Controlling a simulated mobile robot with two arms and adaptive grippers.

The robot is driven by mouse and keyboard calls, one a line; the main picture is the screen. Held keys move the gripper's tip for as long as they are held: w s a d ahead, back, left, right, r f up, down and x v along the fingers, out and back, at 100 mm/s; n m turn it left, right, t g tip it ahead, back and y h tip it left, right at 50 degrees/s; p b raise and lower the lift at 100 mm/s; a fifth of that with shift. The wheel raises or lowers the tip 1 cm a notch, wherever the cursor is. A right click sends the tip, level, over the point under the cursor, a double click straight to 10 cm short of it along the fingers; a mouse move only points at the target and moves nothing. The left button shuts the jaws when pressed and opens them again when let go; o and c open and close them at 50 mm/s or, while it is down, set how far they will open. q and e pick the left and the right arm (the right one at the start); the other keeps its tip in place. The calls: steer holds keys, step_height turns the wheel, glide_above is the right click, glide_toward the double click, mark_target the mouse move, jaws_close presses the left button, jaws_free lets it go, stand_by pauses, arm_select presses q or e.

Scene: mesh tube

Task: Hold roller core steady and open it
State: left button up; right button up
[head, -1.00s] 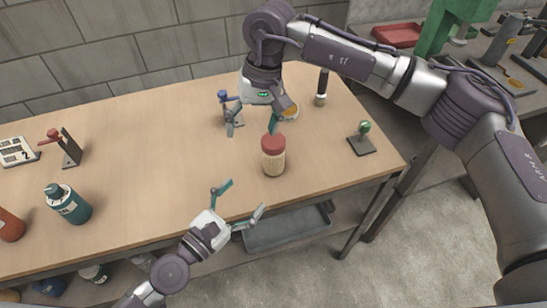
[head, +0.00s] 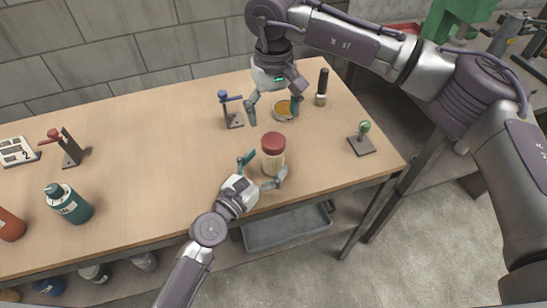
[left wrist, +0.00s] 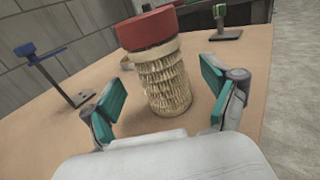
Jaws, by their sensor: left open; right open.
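The roller core (head: 273,158) stands upright near the table's front edge, a pale mesh-like cylinder with a red cap (head: 268,144) on top. In the left wrist view the roller core (left wrist: 163,84) stands just ahead of and between the teal finger pads, with clear gaps at both sides. My left gripper (head: 264,172) is open, low at the front of the core, one finger on each side. My right gripper (head: 272,107) is open, above and behind the core, fingers pointing down and apart from the cap.
A blue-handled stand (head: 232,112) is behind left, a yellow-topped round dish (head: 284,109) behind, a black-handled tool (head: 321,88) behind right. A green-knobbed stand (head: 362,140) is at right. A teal bottle (head: 70,204) is far left. The middle-left table (head: 150,140) is clear.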

mark_target(267, 163)
arm_select(q)
steer(key=shift+x, duration=1.6)
steer(key=shift+s, duration=0.1)
